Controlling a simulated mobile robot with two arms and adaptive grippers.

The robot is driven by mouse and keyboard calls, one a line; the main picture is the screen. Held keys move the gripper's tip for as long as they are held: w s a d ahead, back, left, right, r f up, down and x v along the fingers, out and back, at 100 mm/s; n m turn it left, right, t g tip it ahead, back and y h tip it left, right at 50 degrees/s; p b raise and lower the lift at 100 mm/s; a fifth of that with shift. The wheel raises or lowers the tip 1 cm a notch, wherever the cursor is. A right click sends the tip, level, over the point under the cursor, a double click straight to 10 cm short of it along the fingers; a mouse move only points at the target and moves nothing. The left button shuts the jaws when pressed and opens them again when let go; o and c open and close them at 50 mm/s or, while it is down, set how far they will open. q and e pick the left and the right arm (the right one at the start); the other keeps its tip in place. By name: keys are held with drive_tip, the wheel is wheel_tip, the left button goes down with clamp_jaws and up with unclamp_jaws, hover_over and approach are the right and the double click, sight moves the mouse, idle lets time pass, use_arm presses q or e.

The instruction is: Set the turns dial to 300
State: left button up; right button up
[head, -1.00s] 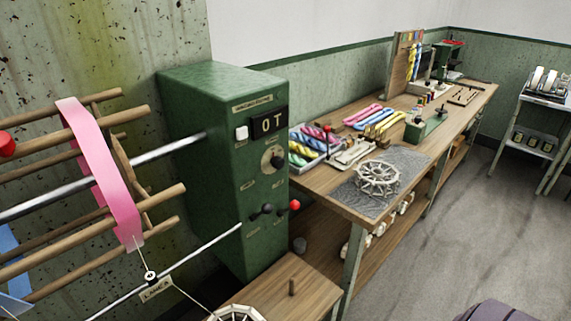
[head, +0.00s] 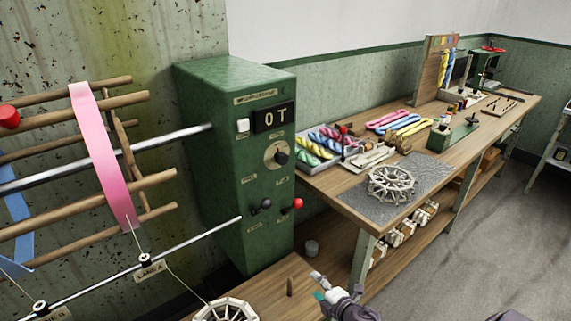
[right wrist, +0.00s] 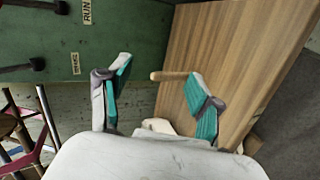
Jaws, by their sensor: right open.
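The turns dial (head: 277,155), a round pale plate with a dark knob, is on the front of the green machine box (head: 225,160). The display (head: 274,117) above it reads "0T". My right gripper (head: 318,286) is at the bottom of the head view, low over the wooden bench and well below the dial, touching no control. In the right wrist view the right gripper (right wrist: 160,80) is open with teal pads, and nothing is held between the fingers. The dial is outside the right wrist view. My left gripper is not in view.
A white button (head: 242,126) is beside the display. A black-knobbed lever (head: 265,204) and a red-knobbed lever (head: 297,203) sit below the dial. The reel with pink skein (head: 105,150) is left of the box.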

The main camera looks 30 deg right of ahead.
drive_tip(key=w+d+r+n+t+y, duration=0.1)
drive_tip(key=w+r+n, duration=0.15)
drive_tip(key=r, duration=0.35)
drive_tip(key=w+d+r+n+t+b, duration=0.1)
drive_tip(key=w+r+n, duration=0.1)
drive_tip(key=r+n, duration=0.3)
drive_tip(key=w+d+r+n+t+y, duration=0.1)
drive_tip(key=w+r+n, duration=0.1)
drive_tip(key=r, duration=0.5)
drive_tip(key=n+t, duration=0.1)
drive_tip(key=n, duration=0.9)
approach(284, 160)
drive_tip(key=shift+m+y, duration=0.3)
drive_tip(key=shift+m, duration=0.05)
drive_tip(key=w, duration=1)
drive_tip(key=shift+a+f, duration=0.15)
drive_tip(key=shift+a, duration=0.1)
drive_tip(key=shift+s, duration=0.1)
